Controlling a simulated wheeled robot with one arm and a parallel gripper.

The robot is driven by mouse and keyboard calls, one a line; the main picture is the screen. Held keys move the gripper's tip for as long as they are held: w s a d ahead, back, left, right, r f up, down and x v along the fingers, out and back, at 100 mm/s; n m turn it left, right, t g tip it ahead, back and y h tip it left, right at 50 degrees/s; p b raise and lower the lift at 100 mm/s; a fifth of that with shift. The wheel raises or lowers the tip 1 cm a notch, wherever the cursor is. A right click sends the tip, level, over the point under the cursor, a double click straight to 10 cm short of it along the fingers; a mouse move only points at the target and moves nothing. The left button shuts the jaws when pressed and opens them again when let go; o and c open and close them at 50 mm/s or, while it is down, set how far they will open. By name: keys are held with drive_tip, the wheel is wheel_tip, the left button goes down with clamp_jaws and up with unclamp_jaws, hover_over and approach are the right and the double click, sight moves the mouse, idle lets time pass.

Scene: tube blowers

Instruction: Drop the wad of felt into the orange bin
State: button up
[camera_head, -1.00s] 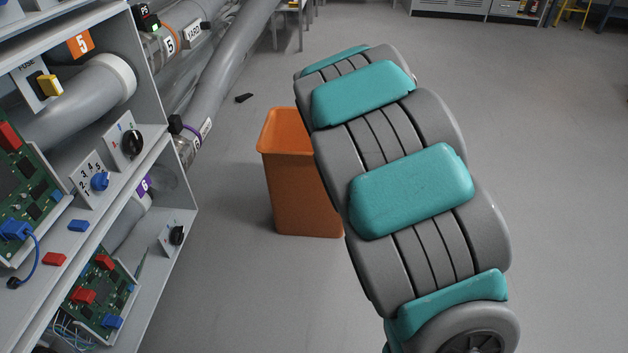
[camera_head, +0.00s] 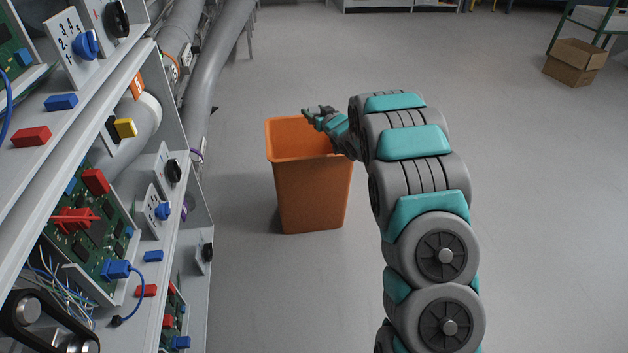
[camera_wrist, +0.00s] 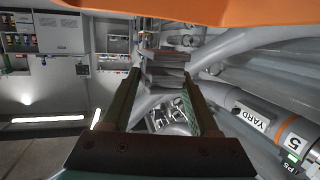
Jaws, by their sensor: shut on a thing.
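The orange bin (camera_head: 311,185) stands upright on the floor, open at the top, left of my arm in the head view. My gripper (camera_head: 318,112) is over the bin's far rim in that view. In the wrist view my gripper (camera_wrist: 163,76) has its two fingers apart, shut on a small grey folded piece, which looks like the wad of felt (camera_wrist: 166,64). The wad is hard to make out in the head view. The orange bin's edge (camera_wrist: 215,10) crosses the top of the wrist view.
A grey rack (camera_head: 140,70) with circuit boards, switches and fuses fills the left side. Large grey pipes (camera_head: 215,60) run behind it. A cardboard box (camera_head: 575,62) sits at the far right. The floor around the bin is clear.

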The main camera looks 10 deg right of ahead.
drive_tip(key=shift+f+b, duration=2.1)
drive_tip(key=shift+f, duration=0.9)
clamp_jaws()
drive_tip(key=o, duration=1.2)
unclamp_jaws()
drive_tip(key=v, duration=0.7)
drive_tip(key=shift+s, duration=0.35)
drive_tip(key=shift+d, duration=0.1)
